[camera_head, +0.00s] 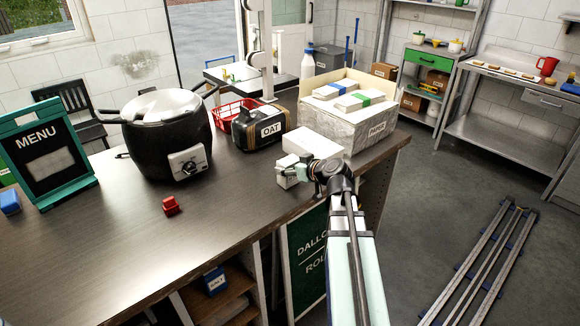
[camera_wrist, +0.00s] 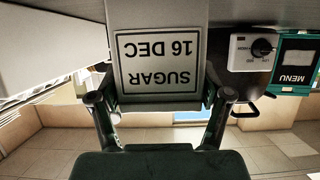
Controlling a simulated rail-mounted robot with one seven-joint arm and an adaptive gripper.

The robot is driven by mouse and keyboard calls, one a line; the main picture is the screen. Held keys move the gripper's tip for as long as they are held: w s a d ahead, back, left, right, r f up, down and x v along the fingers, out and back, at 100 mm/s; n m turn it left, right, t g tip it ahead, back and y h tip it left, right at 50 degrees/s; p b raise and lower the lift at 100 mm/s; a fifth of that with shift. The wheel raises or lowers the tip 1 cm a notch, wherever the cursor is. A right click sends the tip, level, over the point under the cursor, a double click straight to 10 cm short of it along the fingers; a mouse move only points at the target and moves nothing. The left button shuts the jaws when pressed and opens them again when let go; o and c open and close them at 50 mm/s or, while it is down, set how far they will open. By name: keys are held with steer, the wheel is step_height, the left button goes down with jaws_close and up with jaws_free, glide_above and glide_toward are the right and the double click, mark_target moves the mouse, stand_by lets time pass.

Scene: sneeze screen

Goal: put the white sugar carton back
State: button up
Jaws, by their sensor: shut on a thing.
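The white sugar carton (camera_head: 312,142) is above the right part of the counter, in front of the open box marked PAPER (camera_head: 349,132). In the wrist view the carton (camera_wrist: 160,45) fills the upper middle, its label SUGAR 16 DEC upside down in the picture. My gripper (camera_head: 296,172) is shut on the carton, one finger on each side of it in the wrist view. I cannot tell whether the carton's underside touches the counter.
A black soup kettle (camera_head: 165,145), a red block (camera_head: 171,205) and a MENU board (camera_head: 50,155) are farther left. The counter's front middle (camera_head: 130,245) is clear.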

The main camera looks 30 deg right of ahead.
steer(key=shift+f, duration=0.2)
steer(key=o, duration=1.3)
steer(key=shift+r, duration=0.1)
steer(key=shift+r, duration=0.1)
steer(key=shift+s+r, duration=0.1)
steer(key=b+v, duration=0.2)
steer(key=v, duration=0.9)
steer(key=shift+s+d, duration=0.2)
steer(key=shift+s, duration=0.1)
steer(key=shift+r, duration=0.15)
